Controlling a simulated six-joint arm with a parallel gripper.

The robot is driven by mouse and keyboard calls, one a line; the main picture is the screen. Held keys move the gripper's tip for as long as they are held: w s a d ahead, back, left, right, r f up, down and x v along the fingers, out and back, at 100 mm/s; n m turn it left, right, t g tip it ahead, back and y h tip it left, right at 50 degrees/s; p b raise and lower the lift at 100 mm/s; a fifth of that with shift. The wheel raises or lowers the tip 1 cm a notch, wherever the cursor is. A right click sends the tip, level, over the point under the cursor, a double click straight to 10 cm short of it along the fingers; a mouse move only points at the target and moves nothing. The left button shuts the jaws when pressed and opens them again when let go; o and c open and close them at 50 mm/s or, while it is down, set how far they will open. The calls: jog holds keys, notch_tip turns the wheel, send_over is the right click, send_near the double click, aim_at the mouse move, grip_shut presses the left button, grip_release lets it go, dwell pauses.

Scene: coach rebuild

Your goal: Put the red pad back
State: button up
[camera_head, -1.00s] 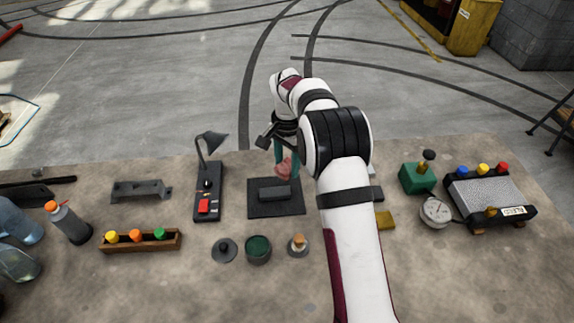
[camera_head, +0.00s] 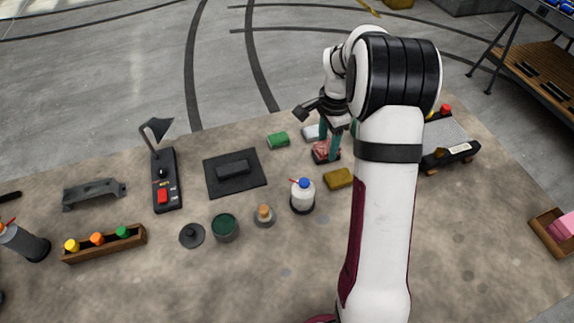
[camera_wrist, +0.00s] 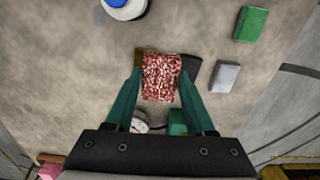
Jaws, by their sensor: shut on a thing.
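The red pad (camera_head: 320,153), speckled red and white, is held at the far side of the bench. In the wrist view the red pad (camera_wrist: 160,77) sits between the two green fingers of my gripper (camera_wrist: 160,84), which is shut on it. In the head view my gripper (camera_head: 328,147) points down with the pad at its tips, among a green pad (camera_head: 278,140), a pale grey pad (camera_head: 313,132) and a yellow pad (camera_head: 338,179). I cannot tell whether the red pad touches the bench.
A white bottle with a blue cap (camera_head: 302,195) stands nearby. A black mat with a block (camera_head: 236,184) and a lamp stand (camera_head: 163,180) lie further left. My arm hides part of the bench and the panel (camera_head: 448,146) at right.

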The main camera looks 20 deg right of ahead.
jog(key=shift+s+d+f+m, duration=0.1)
jog(key=shift+s+d+m, duration=0.2)
jog(key=shift+s+d, duration=0.1)
send_over(288, 166)
notch_tip(288, 166, down, 7)
jog(key=shift+s, duration=0.1)
jog(key=shift+f, duration=1.9)
jog(key=shift+f, duration=0.1)
jog(key=o, duration=1.3)
